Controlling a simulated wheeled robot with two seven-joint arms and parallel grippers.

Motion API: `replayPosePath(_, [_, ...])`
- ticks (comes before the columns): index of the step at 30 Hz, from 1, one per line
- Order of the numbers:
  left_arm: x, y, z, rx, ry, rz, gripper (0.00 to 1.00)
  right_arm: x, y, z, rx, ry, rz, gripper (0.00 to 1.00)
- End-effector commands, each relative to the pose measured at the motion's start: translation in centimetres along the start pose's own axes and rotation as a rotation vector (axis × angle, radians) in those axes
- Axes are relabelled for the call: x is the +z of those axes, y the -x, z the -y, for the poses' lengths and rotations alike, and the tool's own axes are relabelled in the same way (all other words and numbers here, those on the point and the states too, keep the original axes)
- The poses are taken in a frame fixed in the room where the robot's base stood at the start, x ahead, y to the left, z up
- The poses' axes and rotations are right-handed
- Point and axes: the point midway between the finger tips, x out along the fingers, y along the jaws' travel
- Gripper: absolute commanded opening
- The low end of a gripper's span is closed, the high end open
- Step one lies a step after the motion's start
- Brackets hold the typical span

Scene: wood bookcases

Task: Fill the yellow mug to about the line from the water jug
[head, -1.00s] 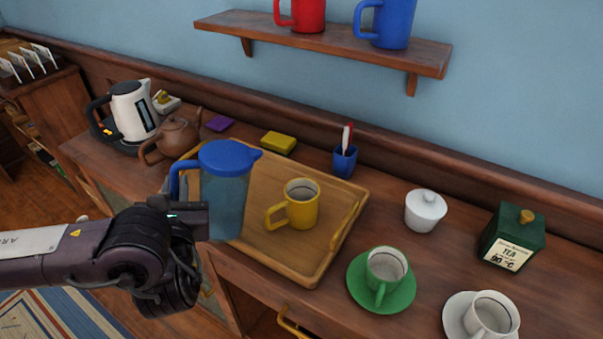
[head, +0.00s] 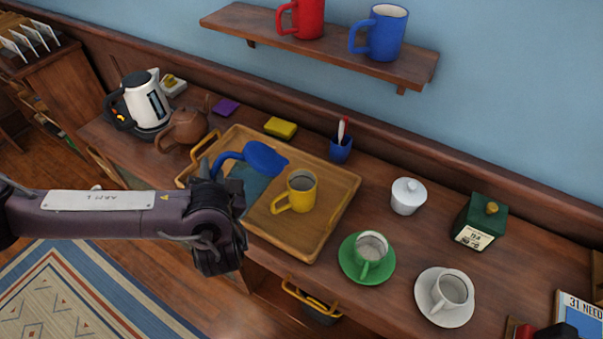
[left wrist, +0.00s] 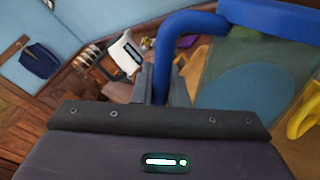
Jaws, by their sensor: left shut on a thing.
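The water jug (head: 262,160), with a blue lid and handle and a see-through bluish body, is tilted, its spout pointing right toward the yellow mug. My left gripper (head: 210,178) is shut on the jug's blue handle, which the left wrist view shows between the fingers (left wrist: 160,84). My arm hides part of the jug's body. The yellow mug (head: 301,190) stands upright on the wooden tray, just right of the spout; part of it shows in the left wrist view (left wrist: 303,106). I see no clear stream, and cannot tell the mug's water level.
The tray (head: 322,226) holds the mug. A teapot (head: 186,127) and kettle (head: 146,102) stand to the left. A green cup (head: 371,252), white cup (head: 452,292), sugar bowl (head: 407,197) and tea tin (head: 480,220) stand right. A shelf (head: 330,42) hangs above.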

Motion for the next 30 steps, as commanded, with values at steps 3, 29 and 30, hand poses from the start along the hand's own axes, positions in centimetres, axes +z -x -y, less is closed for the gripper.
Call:
replayPosePath(3, [0.5, 0.0, -0.1, 0.003, -0.009, 0.003, 0.00, -0.1, 0.5, 0.0, 0.000, 0.000, 0.000, 0.85])
replayPosePath(29, [1.1, -0.1, 0.2, 0.003, -0.104, -0.012, 0.00, -0.2, 2.6, 0.0, 0.000, 0.000, 0.001, 0.85])
replayPosePath(30, [1.1, -0.1, 0.2, 0.004, -0.109, -0.012, 0.00, -0.2, 2.7, 0.0, 0.000, 0.000, 0.001, 0.85])
